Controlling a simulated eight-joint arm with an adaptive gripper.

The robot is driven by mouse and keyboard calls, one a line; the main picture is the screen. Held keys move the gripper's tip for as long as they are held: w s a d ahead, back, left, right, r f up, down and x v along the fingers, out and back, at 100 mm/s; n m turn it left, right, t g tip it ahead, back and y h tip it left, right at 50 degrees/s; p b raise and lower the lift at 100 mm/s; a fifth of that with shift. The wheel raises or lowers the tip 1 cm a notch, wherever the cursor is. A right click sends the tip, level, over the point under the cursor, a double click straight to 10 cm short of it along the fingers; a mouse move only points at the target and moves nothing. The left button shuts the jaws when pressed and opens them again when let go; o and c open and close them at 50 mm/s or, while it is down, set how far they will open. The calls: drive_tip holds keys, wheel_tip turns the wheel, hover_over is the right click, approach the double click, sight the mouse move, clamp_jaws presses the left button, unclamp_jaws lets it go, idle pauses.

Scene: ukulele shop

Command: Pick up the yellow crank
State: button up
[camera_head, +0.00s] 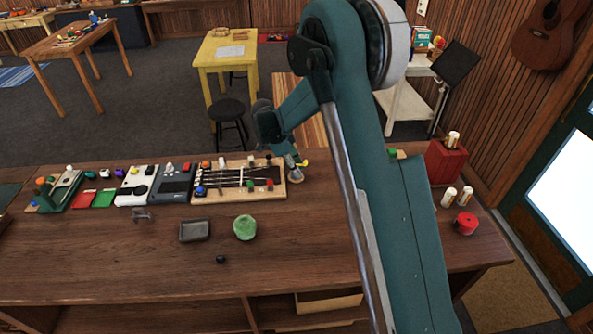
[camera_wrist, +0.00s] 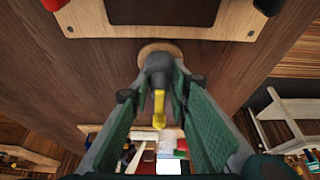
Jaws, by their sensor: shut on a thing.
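The yellow crank (camera_wrist: 159,108) sticks out from a dark grey rounded post in the middle of the wrist view. The post stands on a round wooden base (camera_wrist: 153,47). My gripper (camera_wrist: 152,92) has its two green fingers on either side of the crank, shut on it; the exact contact is hard to see. In the head view the yellow crank (camera_head: 304,163) is a small spot at the right end of the wooden board, beside my gripper (camera_head: 292,158). My arm covers the table to the right of it.
A wooden board with strings and coloured knobs (camera_head: 238,197) lies just left of my gripper. A green round dish (camera_head: 245,228) and a grey tray (camera_head: 194,231) stand in front. A red block (camera_head: 446,162) and a red pot (camera_head: 466,223) are at the right. The front table is mostly clear.

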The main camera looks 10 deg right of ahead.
sight(297, 164)
drive_tip(key=shift+r, duration=0.1)
drive_tip(key=shift+r+b, duration=0.3)
drive_tip(key=shift+r, duration=4.6)
